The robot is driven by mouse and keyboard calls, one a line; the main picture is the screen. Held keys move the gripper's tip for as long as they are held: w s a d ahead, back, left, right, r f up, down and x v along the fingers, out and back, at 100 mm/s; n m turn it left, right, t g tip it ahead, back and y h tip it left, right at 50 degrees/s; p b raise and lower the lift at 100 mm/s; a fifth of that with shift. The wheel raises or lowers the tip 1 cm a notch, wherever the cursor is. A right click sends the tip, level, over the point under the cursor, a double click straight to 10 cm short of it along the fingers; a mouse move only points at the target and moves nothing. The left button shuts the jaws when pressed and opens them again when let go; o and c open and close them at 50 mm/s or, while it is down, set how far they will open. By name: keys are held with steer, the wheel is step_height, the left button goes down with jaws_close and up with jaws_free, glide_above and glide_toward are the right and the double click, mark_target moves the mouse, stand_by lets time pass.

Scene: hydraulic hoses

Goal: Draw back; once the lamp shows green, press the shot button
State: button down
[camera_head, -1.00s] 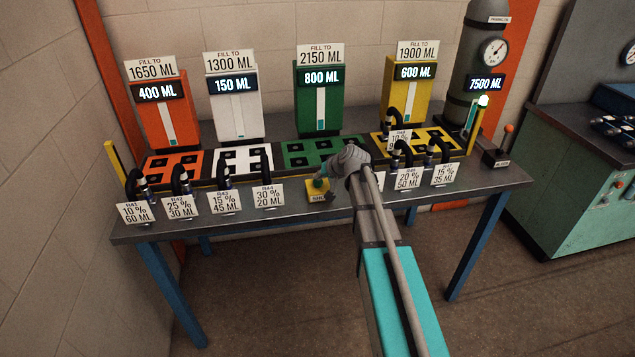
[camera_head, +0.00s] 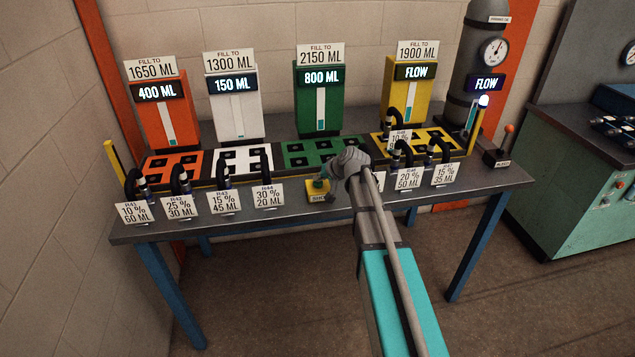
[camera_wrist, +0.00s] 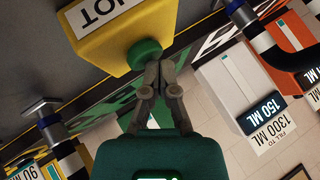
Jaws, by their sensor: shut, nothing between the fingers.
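The shot button is a green knob (camera_wrist: 144,53) on a yellow box (camera_wrist: 110,38) labelled SHOT, upside down in the wrist view. In the head view the yellow box (camera_head: 317,196) stands at the bench's front middle. My gripper (camera_wrist: 155,66) is shut and empty, its fingertips at the green knob; they look to be touching it, but a small gap cannot be ruled out. The lamp (camera_head: 484,101) on the yellow post at right shows blue-white. The displays of the yellow tank (camera_head: 413,101) and the grey cylinder (camera_head: 487,83) both read FLOW.
The orange tank (camera_head: 168,118) reads 400 ML, the white tank (camera_head: 235,115) 150 ML, the green tank (camera_head: 319,103) 800 ML. Black hoses with labelled tags (camera_head: 182,207) line the bench's front edge on both sides of my arm. A red-knobbed lever (camera_head: 508,129) stands at right.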

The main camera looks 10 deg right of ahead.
steer(key=shift+r, duration=0.1)
steer(key=shift+r+p, duration=0.8)
steer(key=shift+p, duration=0.05)
steer(key=shift+r+p, duration=2.5)
